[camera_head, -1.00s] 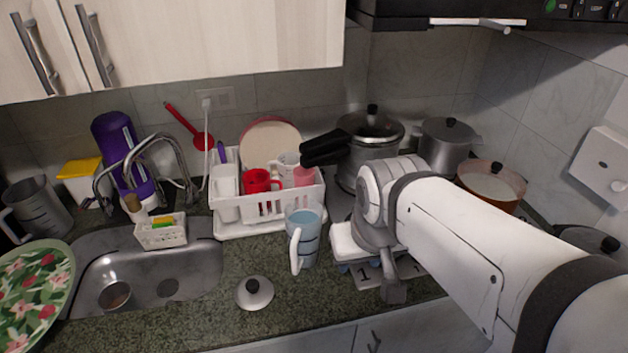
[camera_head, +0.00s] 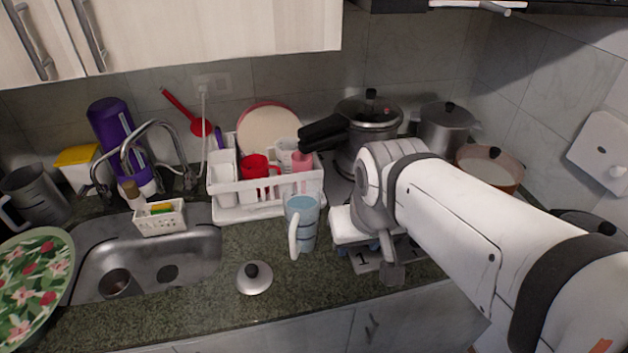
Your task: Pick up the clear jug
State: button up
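A bluish see-through jug (camera_head: 303,228) with a white handle on its left stands upright on the counter in front of the dish rack. A second, grey see-through jug (camera_head: 37,196) stands at the far left, beyond the sink.
The white dish rack (camera_head: 250,212) with cups stands behind the bluish jug. A small pot lid (camera_head: 254,280) lies in front of it. The sink (camera_head: 190,278) is to the left. A pan with a black handle (camera_head: 322,131) and other pots stand behind my arm.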

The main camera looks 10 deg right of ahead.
aim_at(301, 201)
jog(key=u, duration=0.25)
jog(key=k, duration=1.4)
jog(key=z, duration=0.55)
jog(key=i, duration=1)
jog(key=z, duration=0.05)
